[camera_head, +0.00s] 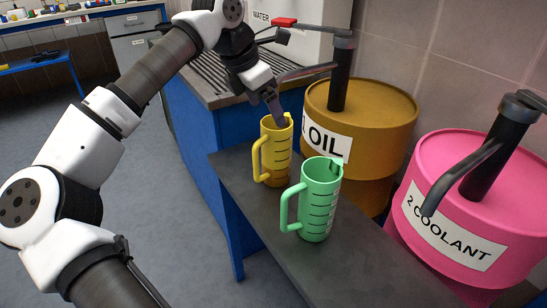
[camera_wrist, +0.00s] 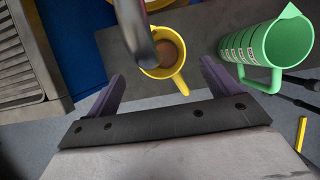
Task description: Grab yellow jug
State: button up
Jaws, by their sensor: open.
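The yellow jug (camera_head: 276,149) stands upright on the dark bench, its handle pointing left in the head view. In the wrist view the yellow jug (camera_wrist: 166,63) lies ahead of the gap between my fingers, with brownish content inside and its handle toward me. A dark spout partly covers it there. My gripper (camera_head: 274,108) is at the yellow jug's rim in the head view; I cannot tell whether it touches. In the wrist view my gripper (camera_wrist: 160,88) has its two purple fingers spread wide with nothing between them.
A green jug (camera_head: 318,200) stands close beside the yellow one, and shows at the right in the wrist view (camera_wrist: 276,45). The oil drum (camera_head: 390,110) and pink coolant drum (camera_head: 470,205) with pumps stand behind. The front of the bench (camera_head: 365,265) is clear.

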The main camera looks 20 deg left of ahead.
aim_at(276, 142)
jog(key=x, duration=0.4)
jog(key=shift+s+f, duration=0.1)
jog(key=shift+f, duration=0.1)
jog(key=shift+r, duration=0.1)
jog(key=c, duration=1.8)
